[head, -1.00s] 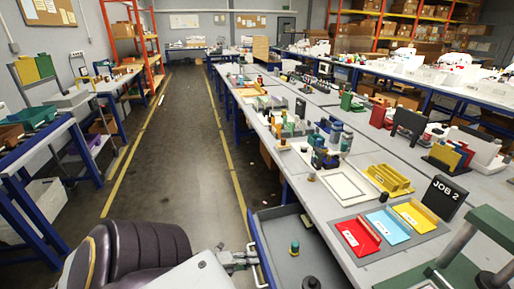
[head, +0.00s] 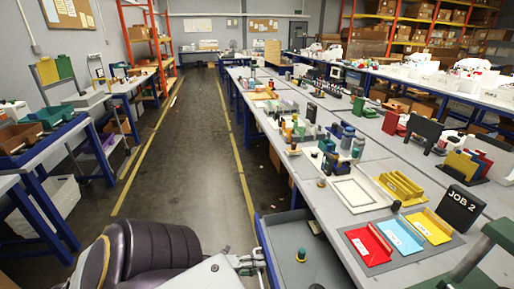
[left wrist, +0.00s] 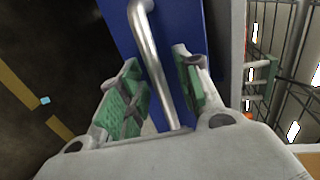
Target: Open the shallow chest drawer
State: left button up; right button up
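The shallow drawer (head: 277,237) stands out from under the long bench in the head view, its grey inside showing. A small green and yellow item (head: 301,254) stands in it. Its blue front (left wrist: 205,25) and silver bar handle (left wrist: 150,45) show in the left wrist view. My left gripper (head: 248,263) is at the handle in the head view. In the left wrist view the green-padded fingers of the left gripper (left wrist: 158,62) are apart, one on each side of the bar, with gaps visible.
The bench top (head: 312,190) above the drawer holds red, blue and yellow trays, a white tray (head: 356,194) and a black JOB 2 sign (head: 460,208). A dark padded chair (head: 155,250) is left of my gripper.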

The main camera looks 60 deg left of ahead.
pick_arm(q)
jog(key=shift+s, duration=0.15)
jog(key=v, duration=1.1)
jog(key=shift+s+a, duration=0.2)
jog(key=shift+s, duration=0.15)
dwell(0.5)
